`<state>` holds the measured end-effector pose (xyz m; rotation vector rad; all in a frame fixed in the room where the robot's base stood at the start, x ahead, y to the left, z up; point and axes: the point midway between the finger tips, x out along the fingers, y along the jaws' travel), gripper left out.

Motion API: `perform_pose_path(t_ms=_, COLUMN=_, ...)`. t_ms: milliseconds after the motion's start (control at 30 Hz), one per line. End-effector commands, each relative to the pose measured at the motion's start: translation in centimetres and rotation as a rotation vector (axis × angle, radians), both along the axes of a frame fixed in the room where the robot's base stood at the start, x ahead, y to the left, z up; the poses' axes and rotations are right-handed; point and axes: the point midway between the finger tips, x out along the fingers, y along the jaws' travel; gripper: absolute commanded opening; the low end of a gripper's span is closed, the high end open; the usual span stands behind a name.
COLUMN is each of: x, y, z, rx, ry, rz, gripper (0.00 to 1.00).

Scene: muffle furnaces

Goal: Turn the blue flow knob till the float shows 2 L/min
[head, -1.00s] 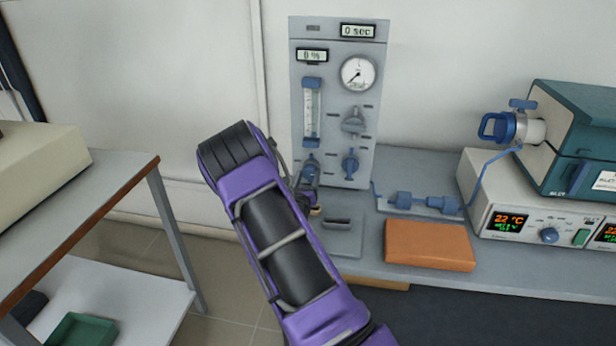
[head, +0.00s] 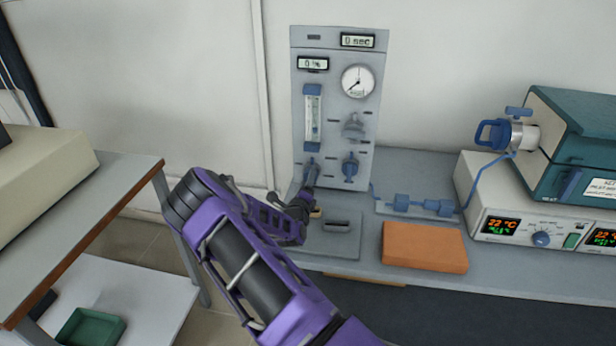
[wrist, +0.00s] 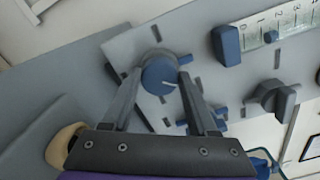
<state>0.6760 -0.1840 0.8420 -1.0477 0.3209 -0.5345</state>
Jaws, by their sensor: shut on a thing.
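The blue flow knob (head: 311,170) is at the lower left of the grey panel, under the flow tube (head: 312,117). In the head view my gripper (head: 307,190) reaches the knob from below. The flow scale (wrist: 268,28) is partly in the wrist view; a small dark blue piece, seemingly the float (wrist: 271,36), lies near the 1. The float's exact reading is unclear.
A second blue knob (head: 350,167) and a grey knob (head: 353,127) are close on the right. An orange block (head: 424,246) and a grey plate with a handle (head: 333,235) lie on the bench. A furnace (head: 570,150) stands at the far right.

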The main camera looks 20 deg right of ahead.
Motion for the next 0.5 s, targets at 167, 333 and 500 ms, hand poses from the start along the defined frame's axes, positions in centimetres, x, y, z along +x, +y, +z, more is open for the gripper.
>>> perform_pose_path(t_ms=167, x=0.02, y=0.10, z=0.04, rx=-0.090, ry=0.061, rz=0.001, gripper=0.03)
perform_pose_path(t_ms=333, x=-0.01, y=0.06, z=-0.03, rx=-0.143, ry=0.098, rz=0.000, gripper=0.03)
perform_pose_path(t_ms=500, x=-0.01, y=0.08, z=-0.11, rx=-0.170, ry=0.116, rz=0.000, gripper=0.03)
